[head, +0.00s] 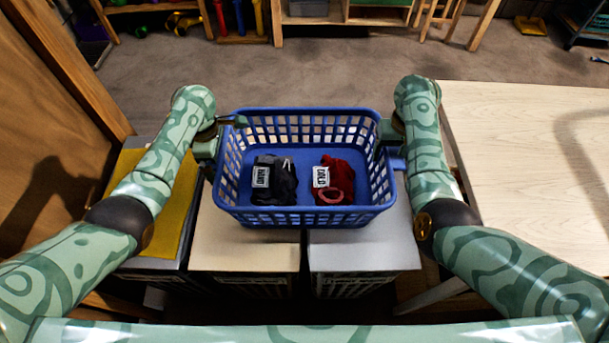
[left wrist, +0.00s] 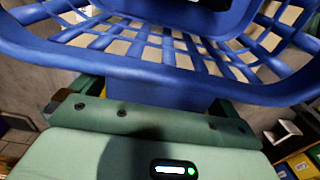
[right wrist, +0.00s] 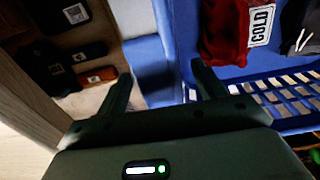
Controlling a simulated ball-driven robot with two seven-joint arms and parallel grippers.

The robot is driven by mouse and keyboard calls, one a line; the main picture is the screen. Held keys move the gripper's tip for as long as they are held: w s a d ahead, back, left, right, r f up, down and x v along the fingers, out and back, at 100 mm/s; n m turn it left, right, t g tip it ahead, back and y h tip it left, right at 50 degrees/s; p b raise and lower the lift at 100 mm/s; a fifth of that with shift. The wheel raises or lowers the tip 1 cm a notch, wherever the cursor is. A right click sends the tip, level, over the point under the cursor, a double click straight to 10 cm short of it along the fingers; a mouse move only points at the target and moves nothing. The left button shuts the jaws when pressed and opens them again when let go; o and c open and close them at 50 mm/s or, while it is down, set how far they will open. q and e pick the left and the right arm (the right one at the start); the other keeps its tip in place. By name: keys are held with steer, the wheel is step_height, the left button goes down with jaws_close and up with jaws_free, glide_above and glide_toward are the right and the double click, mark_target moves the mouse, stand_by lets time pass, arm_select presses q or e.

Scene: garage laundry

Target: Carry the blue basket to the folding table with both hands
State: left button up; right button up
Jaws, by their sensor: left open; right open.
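The blue basket (head: 300,218) sits upright in the middle of the head view, between my arms. Inside lie a black garment bundle (head: 273,182) with a white tag and a red bundle (head: 335,180) tagged COLD. My left gripper (head: 228,122) is open at the basket's left side; in the left wrist view the blue rim (left wrist: 160,72) hides most of its fingers. My right gripper (right wrist: 160,85) is open at the right side, with a blue part of the basket showing between its fingers. The pale wooden table (head: 530,130) at the right is probably the folding table.
Below the basket stand bins with a beige top (head: 245,250) and a grey top (head: 365,252). A yellow-topped bin (head: 165,240) is at the left, beside a wooden panel (head: 45,120). Open floor (head: 300,70) lies beyond; shelves line the back. The table's visible top looks clear.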

arm_select(q)
steer(key=c, duration=0.8)
arm_select(e)
steer(key=c, duration=0.8)
arm_select(q)
steer(key=shift+c, duration=1.2)
arm_select(e)
steer(key=c, duration=0.6)
arm_select(q)
steer(key=shift+w+r+p, duration=0.1)
steer(key=shift+r+p, duration=0.25)
steer(key=shift+r, duration=0.1)
arm_select(e)
steer(key=shift+w+r, duration=0.15)
steer(key=shift+r, duration=0.3)
arm_select(q)
step_height(320, 180, up, 6)
steer(key=p, duration=0.4)
arm_select(e)
step_height(320, 180, up, 6)
arm_select(q)
steer(key=shift+f, duration=0.1)
arm_select(e)
steer(key=shift+f, duration=0.1)
arm_select(q)
steer(key=shift+w, duration=0.1)
